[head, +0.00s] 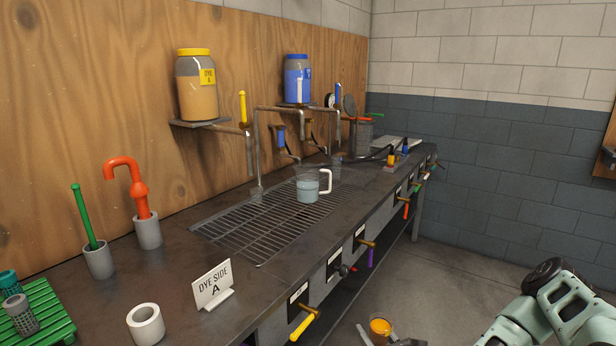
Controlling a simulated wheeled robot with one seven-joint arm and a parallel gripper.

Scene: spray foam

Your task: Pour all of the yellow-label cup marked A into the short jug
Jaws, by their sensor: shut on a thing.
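The cup (380,327), with orange-yellow contents, shows at the bottom edge, in front of the bench. Its lower part is cut off by the frame, and I cannot read a label on it. My gripper (382,338) is mostly out of frame. Dark finger parts show on both sides of the cup, and it is shut on the cup. The cup looks about upright. A short jug (308,189), pale blue-grey with a white handle on its right, stands upright on the metal grate (245,229), well apart from the cup.
A yellow-lidded jar marked DYE A (198,97) and a blue jar (298,80) sit on wall shelves above taps. A DYE SIDE A sign (213,285) and white ring (146,324) stand at the front left. Coloured handles (304,324) stick out along the bench front.

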